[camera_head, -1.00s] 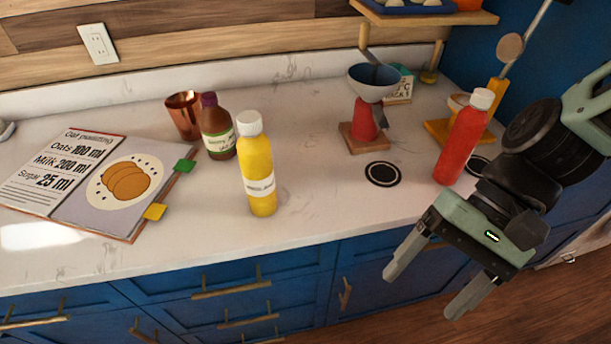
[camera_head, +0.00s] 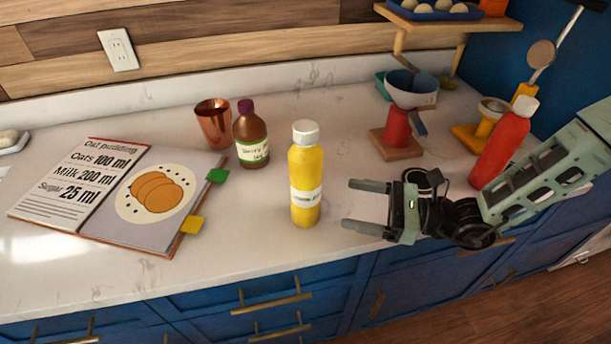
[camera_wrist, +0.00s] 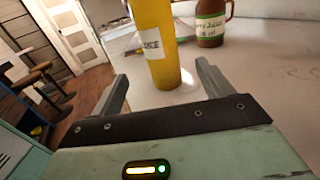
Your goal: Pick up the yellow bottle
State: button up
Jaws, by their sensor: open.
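The yellow bottle (camera_head: 305,178) with a white cap and white label stands upright on the counter, near its front edge. My gripper (camera_head: 345,205) is just to the right of it, with its fingers pointing left at the bottle. The jaws are open and empty. In the wrist view the yellow bottle (camera_wrist: 155,42) rises just ahead, between the lines of the two fingers (camera_wrist: 160,88). Its cap is out of that view. I cannot tell whether the fingertips reach past its near side.
A brown bottle (camera_head: 251,138) and a copper cup (camera_head: 214,124) stand behind left. An open recipe book (camera_head: 120,195) lies left.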

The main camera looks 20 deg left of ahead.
aim_at(296, 191)
jog(key=a, duration=0.2)
jog(key=a+p, duration=0.1)
jog(key=a, duration=0.2)
jog(key=a+p, duration=0.1)
jog(key=a, duration=0.1)
jog(key=shift+s+a, duration=0.2)
jog(key=shift+s, duration=0.1)
jog(key=a+p, duration=0.2)
jog(key=a, duration=0.2)
jog(key=shift+s+a+r+p, duration=0.15)
jog(key=shift+p, duration=0.15)
jog(key=shift+a, duration=0.4)
jog(key=c, duration=1.4)
